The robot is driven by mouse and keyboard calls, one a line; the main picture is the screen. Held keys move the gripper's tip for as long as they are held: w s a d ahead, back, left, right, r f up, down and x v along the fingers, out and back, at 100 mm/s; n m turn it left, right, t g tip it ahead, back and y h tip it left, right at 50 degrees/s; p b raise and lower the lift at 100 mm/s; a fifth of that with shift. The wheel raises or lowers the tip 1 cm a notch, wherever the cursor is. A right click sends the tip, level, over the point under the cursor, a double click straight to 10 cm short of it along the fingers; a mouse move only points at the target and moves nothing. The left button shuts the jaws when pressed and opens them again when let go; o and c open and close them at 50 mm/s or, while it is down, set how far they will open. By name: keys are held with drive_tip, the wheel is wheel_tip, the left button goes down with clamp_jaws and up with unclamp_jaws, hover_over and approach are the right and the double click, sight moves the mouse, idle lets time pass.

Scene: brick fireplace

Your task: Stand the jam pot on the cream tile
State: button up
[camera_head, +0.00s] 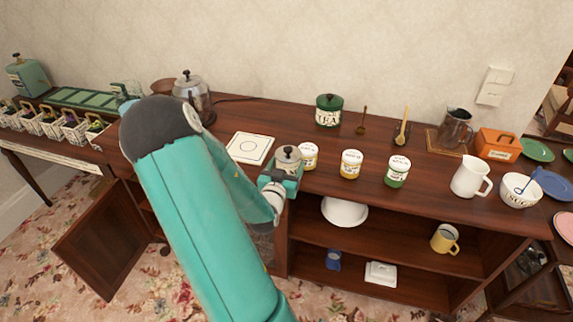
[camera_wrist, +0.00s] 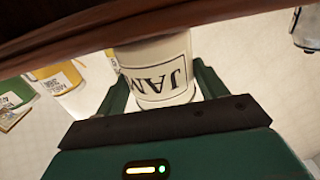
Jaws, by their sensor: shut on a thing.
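The jam pot (camera_head: 288,155), cream with a grey knobbed lid in the head view, stands in my gripper (camera_head: 283,174) near the sideboard's front edge. In the wrist view the pot (camera_wrist: 158,70) shows its JAM label upside down, with the green fingers of my gripper (camera_wrist: 157,84) shut on either side. A brown edge hides part of the pot there. I cannot tell whether the pot touches the sideboard.
A cream-labelled yellow jar (camera_head: 308,156) stands close right of the pot, with another yellow jar (camera_head: 351,165) and a green jar (camera_head: 397,172) further right. A glass coffee pot (camera_head: 194,97) stands behind and left of the tile. The sideboard top (camera_head: 270,125) is clear behind the tile's right side.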

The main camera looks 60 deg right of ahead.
drive_tip(key=shift+w, duration=0.1)
drive_tip(key=shift+f, duration=0.15)
drive_tip(key=o, duration=1.3)
